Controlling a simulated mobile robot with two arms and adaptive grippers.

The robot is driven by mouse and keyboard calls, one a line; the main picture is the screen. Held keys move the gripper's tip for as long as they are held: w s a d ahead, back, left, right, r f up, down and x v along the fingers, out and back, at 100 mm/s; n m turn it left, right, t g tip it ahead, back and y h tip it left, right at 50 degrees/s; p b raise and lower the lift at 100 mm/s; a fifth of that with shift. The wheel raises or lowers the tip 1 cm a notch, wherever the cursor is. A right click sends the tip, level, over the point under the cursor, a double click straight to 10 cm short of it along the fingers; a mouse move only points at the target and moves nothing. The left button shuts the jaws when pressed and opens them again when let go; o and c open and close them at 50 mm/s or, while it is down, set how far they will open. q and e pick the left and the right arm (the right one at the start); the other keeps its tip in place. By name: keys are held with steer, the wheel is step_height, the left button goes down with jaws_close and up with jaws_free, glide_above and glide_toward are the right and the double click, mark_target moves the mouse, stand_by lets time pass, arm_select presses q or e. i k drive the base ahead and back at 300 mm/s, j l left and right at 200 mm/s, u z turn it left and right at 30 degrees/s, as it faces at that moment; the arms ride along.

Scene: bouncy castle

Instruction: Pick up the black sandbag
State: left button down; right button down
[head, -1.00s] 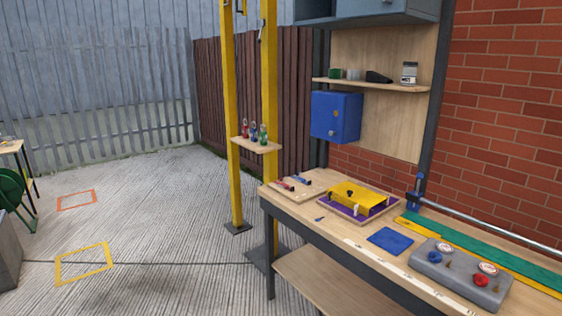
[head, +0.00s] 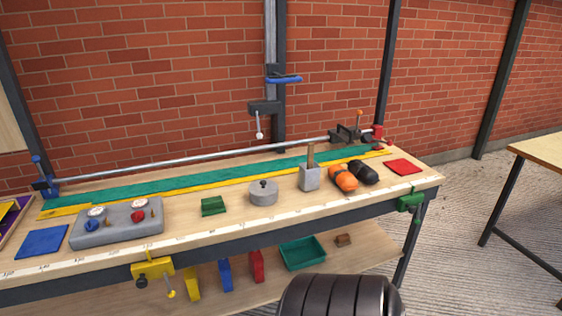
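The black sandbag (head: 363,172) lies on the workbench (head: 225,226) towards its right end. It is a dark, rounded bag right beside an orange sandbag (head: 342,178) of similar shape; the two look close to touching. Neither of my grippers shows in the head view. A dark, ribbed, rounded part at the bottom edge looks like a piece of my own body.
Left of the bags stand a grey block with a wooden handle (head: 309,177), a round grey weight (head: 263,192) and a green block (head: 213,206). A red pad (head: 403,167) lies to the right. A metal rail (head: 200,161) runs behind. Open floor (head: 465,215) lies beyond the bench's right end.

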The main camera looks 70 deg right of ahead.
mark_target(361, 171)
steer(key=z, duration=2.9)
